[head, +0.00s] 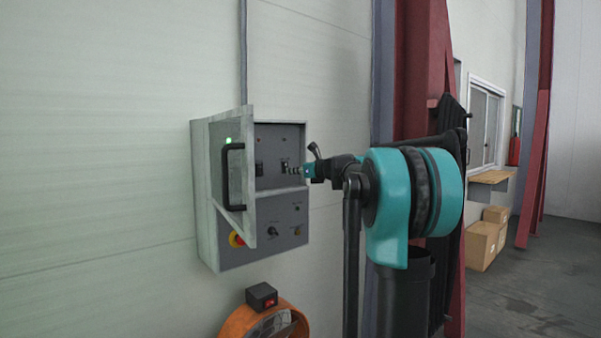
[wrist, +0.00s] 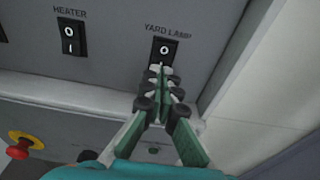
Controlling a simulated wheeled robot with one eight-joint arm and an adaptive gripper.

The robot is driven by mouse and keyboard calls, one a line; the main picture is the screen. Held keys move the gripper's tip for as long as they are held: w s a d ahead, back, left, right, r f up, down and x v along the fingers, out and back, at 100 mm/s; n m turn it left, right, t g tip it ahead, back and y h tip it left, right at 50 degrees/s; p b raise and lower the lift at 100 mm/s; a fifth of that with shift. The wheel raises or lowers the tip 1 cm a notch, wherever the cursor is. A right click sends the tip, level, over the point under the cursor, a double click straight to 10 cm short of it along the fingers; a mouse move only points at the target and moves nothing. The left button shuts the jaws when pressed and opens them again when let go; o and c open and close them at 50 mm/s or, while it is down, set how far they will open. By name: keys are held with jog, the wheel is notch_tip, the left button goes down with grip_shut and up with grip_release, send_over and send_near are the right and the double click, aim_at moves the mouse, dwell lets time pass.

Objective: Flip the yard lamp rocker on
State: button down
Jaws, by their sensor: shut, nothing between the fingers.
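The yard lamp rocker (wrist: 163,49) is a black switch with white 0 and 1 marks, under the label YARD LAMP in the wrist view. My gripper (wrist: 161,72) is shut and empty, its fingertips at the lower end of this rocker and covering part of it. I cannot tell whether they touch it. In the head view the rocker (head: 285,166) shows on the grey control box (head: 270,215), with my gripper (head: 298,170) just right of it. Which way the rocker is tipped is unclear.
The box door (head: 236,165) stands open on the left, with a black handle. A heater rocker (wrist: 70,37) sits left of the yard lamp rocker. A red emergency button (wrist: 19,145) is lower left. An orange round object (head: 262,322) stands below the box.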

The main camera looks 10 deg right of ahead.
jog(key=shift+w+a, duration=0.25)
jog(key=shift+w, duration=0.1)
jog(key=shift+w+a+f, duration=0.2)
jog(key=shift+w, duration=0.05)
jog(key=shift+s+d, duration=0.1)
